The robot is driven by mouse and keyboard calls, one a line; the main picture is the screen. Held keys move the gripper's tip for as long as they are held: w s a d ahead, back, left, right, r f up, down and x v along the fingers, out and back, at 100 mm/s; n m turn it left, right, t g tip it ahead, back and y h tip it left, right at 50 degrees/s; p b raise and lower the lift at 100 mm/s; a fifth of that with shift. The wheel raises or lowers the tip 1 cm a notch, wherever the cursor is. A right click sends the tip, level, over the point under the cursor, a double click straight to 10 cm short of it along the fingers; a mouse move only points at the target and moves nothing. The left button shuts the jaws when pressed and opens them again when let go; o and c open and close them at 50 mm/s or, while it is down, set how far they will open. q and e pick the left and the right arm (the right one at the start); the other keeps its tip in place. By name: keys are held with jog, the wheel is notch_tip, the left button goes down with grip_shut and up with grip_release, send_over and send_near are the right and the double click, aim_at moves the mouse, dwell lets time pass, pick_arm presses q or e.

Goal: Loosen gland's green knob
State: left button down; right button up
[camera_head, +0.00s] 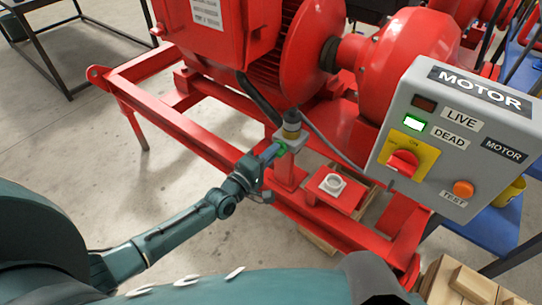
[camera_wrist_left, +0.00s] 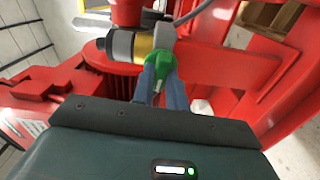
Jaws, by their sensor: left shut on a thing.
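The gland's green knob (camera_wrist_left: 163,66) shows in the left wrist view, between the two fingers of my left gripper (camera_wrist_left: 160,88). The fingers are shut on it. A yellow and black gland body (camera_wrist_left: 130,44) lies just beyond the knob, with a grey cable leading off. In the head view the green knob (camera_head: 281,148) is a small patch at the tip of my left gripper (camera_head: 271,153), below the upright gland (camera_head: 291,124) on its grey block. The gripper partly hides the knob. My right gripper does not show in either view.
The red pump skid frame (camera_head: 190,130) surrounds the gland. A grey motor control box (camera_head: 450,130) with a red switch stands at the right. A small red stand with a white socket (camera_head: 332,184) is right of the gland. Wooden blocks (camera_head: 470,285) lie at lower right.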

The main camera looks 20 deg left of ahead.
pick_arm(q)
jog(key=shift+n, duration=0.6)
jog(key=c, duration=1.4)
grip_release()
jog(key=v, duration=1.3)
jog(key=shift+s, duration=0.15)
